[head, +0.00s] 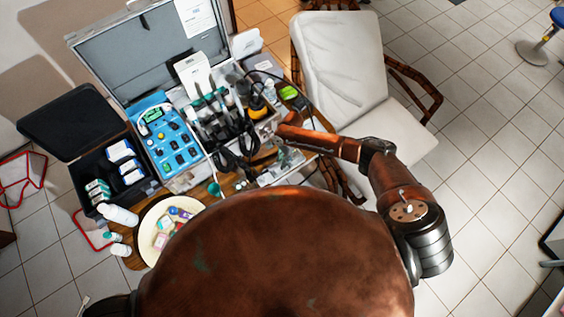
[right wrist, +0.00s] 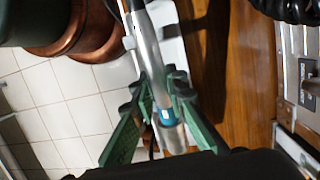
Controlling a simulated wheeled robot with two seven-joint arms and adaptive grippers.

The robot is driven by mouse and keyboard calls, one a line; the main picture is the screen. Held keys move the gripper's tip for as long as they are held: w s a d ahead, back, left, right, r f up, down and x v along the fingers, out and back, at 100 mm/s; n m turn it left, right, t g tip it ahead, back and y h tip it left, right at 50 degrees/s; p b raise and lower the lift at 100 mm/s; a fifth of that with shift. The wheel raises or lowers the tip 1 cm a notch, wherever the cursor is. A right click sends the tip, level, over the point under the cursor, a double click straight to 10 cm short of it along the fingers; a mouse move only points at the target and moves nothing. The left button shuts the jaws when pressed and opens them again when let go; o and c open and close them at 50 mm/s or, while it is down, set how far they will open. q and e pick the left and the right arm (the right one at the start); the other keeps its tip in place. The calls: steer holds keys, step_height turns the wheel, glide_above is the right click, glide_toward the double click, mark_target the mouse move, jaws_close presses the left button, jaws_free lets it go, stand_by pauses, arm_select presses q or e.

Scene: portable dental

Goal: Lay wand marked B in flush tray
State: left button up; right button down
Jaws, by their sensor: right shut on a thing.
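My right gripper (right wrist: 160,84) has green fingers closed around a silver wand (right wrist: 149,52) with a blue band near its lower end. Any letter on the wand is too small to read. A white, flat surface shows behind the wand in the right wrist view; I cannot tell whether it is the flush tray. In the head view my right arm reaches from the right to the front right of the open case, and the gripper and wand are hard to make out there. My left gripper is not in view.
The open grey case (head: 118,62) holds several upright instruments, dark cables and a blue panel (head: 168,141). A black box (head: 70,122) with small cartons stands left of it. A round plate (head: 150,218) and white bottle (head: 118,215) are in front. A white chair (head: 342,62) stands behind right.

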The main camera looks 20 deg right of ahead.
steer(key=shift+f, duration=0.1)
steer(key=shift+f, duration=0.65)
stand_by(0.4)
steer(key=c, duration=1.8)
jaws_free()
steer(key=shift+c, duration=0.2)
steer(key=p+v, duration=0.7)
steer(key=v, duration=0.1)
steer(key=shift+p, duration=0.35)
steer(key=shift+f, duration=0.1)
